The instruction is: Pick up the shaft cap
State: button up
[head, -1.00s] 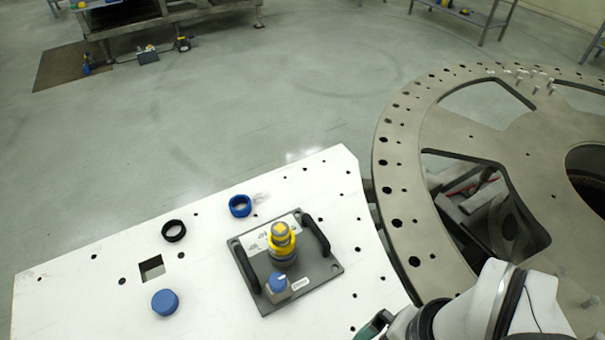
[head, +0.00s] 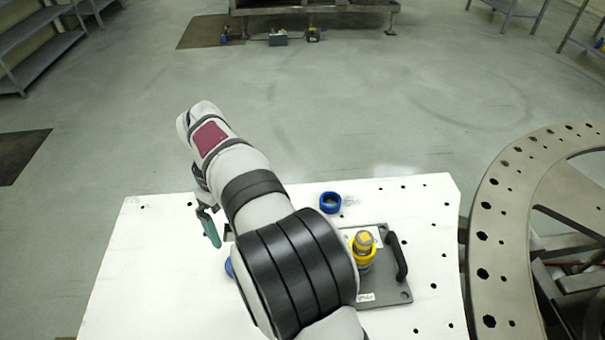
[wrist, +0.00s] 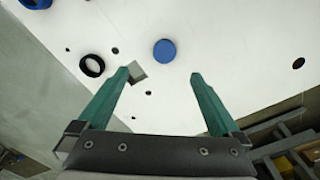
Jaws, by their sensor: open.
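A round blue cap, apparently the shaft cap, lies on the white plate. It shows whole in the wrist view (wrist: 164,51), beyond and between the fingertips. In the head view only a sliver of the cap (head: 229,268) shows beside my arm. My gripper is open and empty; its green fingers (wrist: 160,77) are spread apart, with the cap clear of both in the picture. In the head view my gripper (head: 210,228) hangs over the white plate's left part, and only one green finger is clear.
The white plate (head: 150,250) also bears a black ring (wrist: 92,66), a blue ring (head: 330,202) and a square hole (wrist: 137,71). A grey base (head: 385,290) with black handles and a yellow-collared post (head: 363,245) stands right of my arm. The large turret ring (head: 495,220) is farther right.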

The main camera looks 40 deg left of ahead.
jog(key=f, duration=0.5)
jog(key=s+f, duration=0.1)
jog(key=f, duration=1)
jog(key=shift+s+a+f, duration=0.15)
jog(key=shift+s+a, duration=0.05)
jog(key=shift+a, duration=0.15)
jog(key=c, duration=1.4)
